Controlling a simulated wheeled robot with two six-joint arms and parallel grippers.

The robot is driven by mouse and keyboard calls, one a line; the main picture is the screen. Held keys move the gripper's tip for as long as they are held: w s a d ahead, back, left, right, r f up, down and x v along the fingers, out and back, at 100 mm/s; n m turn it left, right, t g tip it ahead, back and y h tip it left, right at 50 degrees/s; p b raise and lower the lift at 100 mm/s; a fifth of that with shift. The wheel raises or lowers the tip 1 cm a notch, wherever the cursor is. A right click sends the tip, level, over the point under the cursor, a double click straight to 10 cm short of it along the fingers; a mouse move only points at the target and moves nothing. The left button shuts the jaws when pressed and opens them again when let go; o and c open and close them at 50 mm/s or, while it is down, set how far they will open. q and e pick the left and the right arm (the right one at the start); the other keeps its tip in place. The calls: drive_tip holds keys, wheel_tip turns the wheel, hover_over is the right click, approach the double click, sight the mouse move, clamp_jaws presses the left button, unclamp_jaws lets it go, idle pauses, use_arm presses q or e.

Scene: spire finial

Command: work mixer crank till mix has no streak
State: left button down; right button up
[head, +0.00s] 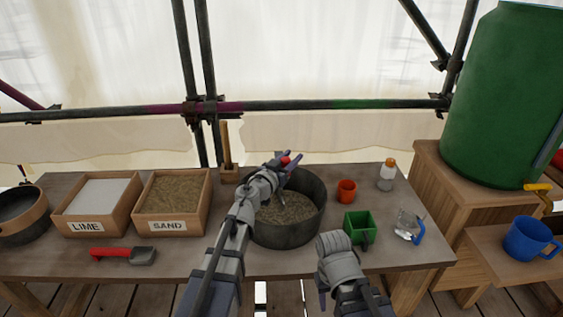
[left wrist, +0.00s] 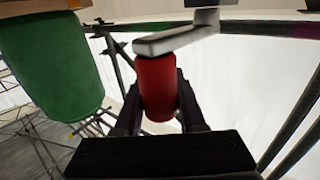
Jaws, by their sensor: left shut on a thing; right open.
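The mixer is a dark round tub (head: 311,232) on the bench. It holds a grey-brown, grainy mix (head: 288,209); part of it is hidden by my left arm, and I cannot tell whether streaks show. My left gripper (head: 288,160) is over the back of the tub, shut on the red crank grip (head: 285,161). In the left wrist view the red grip (left wrist: 157,87) is between the two fingers, with the grey crank arm (left wrist: 178,38) joined at its end. My right gripper (head: 323,292) is open and low, in front of the bench edge.
A green barrel (head: 505,95) is beyond.

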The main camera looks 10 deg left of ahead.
use_arm(q)
drive_tip(key=shift+w+d+n+t+y, duration=0.15)
drive_tip(key=shift+w+d+n+y, duration=0.25)
drive_tip(key=shift+n+y, duration=1)
drive_tip(key=shift+w+d+n+t+y, duration=0.2)
drive_tip(key=shift+w+n+y, duration=0.5)
drive_tip(key=shift+y, duration=1.3)
drive_tip(key=shift+w+d+n+t+y, duration=0.15)
drive_tip(key=shift+w+d+n+y, duration=0.2)
drive_tip(key=shift+n+y, duration=1.1)
drive_tip(key=shift+w+a+y, duration=0.1)
drive_tip(key=shift+y, duration=0.35)
drive_tip(key=c, duration=0.5)
unclamp_jaws()
drive_tip(key=v, duration=0.8)
